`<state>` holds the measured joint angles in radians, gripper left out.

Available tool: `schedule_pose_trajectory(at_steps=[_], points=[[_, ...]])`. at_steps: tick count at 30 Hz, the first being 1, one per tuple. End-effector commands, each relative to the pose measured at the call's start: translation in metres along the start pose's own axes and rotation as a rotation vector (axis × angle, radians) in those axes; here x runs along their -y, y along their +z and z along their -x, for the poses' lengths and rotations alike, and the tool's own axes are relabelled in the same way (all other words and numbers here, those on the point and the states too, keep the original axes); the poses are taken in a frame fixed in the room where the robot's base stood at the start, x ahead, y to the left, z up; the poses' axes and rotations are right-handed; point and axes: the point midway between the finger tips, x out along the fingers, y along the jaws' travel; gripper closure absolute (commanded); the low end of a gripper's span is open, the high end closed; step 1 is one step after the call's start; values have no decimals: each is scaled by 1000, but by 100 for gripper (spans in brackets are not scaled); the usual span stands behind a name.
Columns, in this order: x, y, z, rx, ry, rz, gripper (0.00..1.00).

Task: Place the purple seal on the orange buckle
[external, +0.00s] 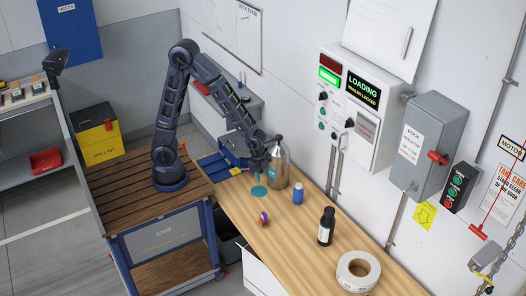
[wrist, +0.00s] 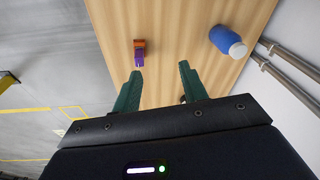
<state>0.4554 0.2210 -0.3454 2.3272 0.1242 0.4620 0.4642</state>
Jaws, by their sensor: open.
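The purple seal (wrist: 140,60) and the orange buckle (wrist: 139,44) show close together on the wooden table in the wrist view, just beyond the left fingertip. Their edges meet in the picture; I cannot tell whether the seal rests on the buckle or beside it. In the external view they are a tiny purple and orange patch (external: 264,217) near the table's front edge. My gripper (wrist: 160,68) is open, with green fingers apart and nothing seen between them. In the external view my gripper (external: 260,168) is above the table's far end, beside a clear jar.
The clear jar (external: 279,168) stands close to my gripper. Wall boxes line the right.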

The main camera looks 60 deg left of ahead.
Motion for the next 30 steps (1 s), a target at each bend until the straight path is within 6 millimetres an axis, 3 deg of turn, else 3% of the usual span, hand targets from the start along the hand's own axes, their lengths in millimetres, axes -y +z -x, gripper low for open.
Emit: schedule_pose_trajectory(at_steps=[1, 6, 15, 23, 30], points=[[11, 12, 17, -1, -24, 45, 57], [38, 54, 64, 5, -84, 205, 57], [60, 127, 136, -2, -166, 471, 57], [57, 196, 196, -29, -228, 721, 57], [37, 256, 242, -73, -271, 954, 57]])
